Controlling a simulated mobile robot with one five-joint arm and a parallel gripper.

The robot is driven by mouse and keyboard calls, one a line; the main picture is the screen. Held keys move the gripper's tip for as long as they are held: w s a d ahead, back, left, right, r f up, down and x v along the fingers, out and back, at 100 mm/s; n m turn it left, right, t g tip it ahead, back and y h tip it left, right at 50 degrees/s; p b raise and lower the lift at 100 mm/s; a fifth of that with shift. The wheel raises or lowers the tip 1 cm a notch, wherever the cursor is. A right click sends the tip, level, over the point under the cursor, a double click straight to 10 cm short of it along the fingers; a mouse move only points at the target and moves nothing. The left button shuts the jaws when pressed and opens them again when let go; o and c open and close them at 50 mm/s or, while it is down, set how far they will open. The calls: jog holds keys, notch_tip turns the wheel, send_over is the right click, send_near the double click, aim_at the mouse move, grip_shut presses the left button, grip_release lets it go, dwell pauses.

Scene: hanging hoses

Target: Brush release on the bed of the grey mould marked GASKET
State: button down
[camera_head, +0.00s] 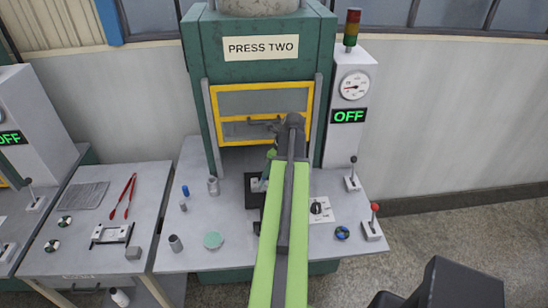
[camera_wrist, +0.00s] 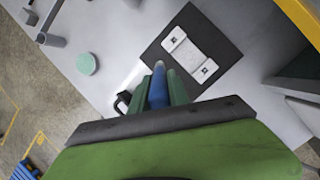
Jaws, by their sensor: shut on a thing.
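A light grey mould (camera_wrist: 188,52) lies on a black square plate (camera_wrist: 222,48) in the wrist view. Its marking is too small to read. In the head view the black plate (camera_head: 252,200) is partly hidden behind my arm, at the front of the press opening. My gripper (camera_wrist: 158,82) has green fingers shut on a blue brush (camera_wrist: 157,92) with a pale tip, which points toward the mould. In the head view my gripper (camera_head: 269,158) is above the plate. I cannot tell whether the tip touches the mould.
The green press marked PRESS TWO (camera_head: 260,48) has a yellow-framed guard (camera_head: 255,118); its panel reads OFF. A pale green disc (camera_head: 213,240) and grey cylinders (camera_head: 212,187) stand left of the plate. A red-knobbed lever (camera_head: 373,222) is at right. A side table (camera_head: 90,255) holds red tongs (camera_head: 128,190).

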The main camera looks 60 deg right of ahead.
jog(key=d+r+n, duration=0.1)
jog(key=d, duration=0.3)
notch_tip(320, 180, down, 7)
jog(key=b, duration=0.7)
jog(key=shift+d+h, duration=0.15)
jog(key=shift+h, duration=0.15)
jog(key=shift+f, duration=0.3)
dwell(0.4)
jog(key=shift+w+a, duration=0.3)
jog(key=shift+w, duration=0.05)
dwell(0.4)
jog(key=shift+w+a, duration=0.3)
jog(key=shift+w, duration=0.1)
jog(key=shift+d, duration=0.1)
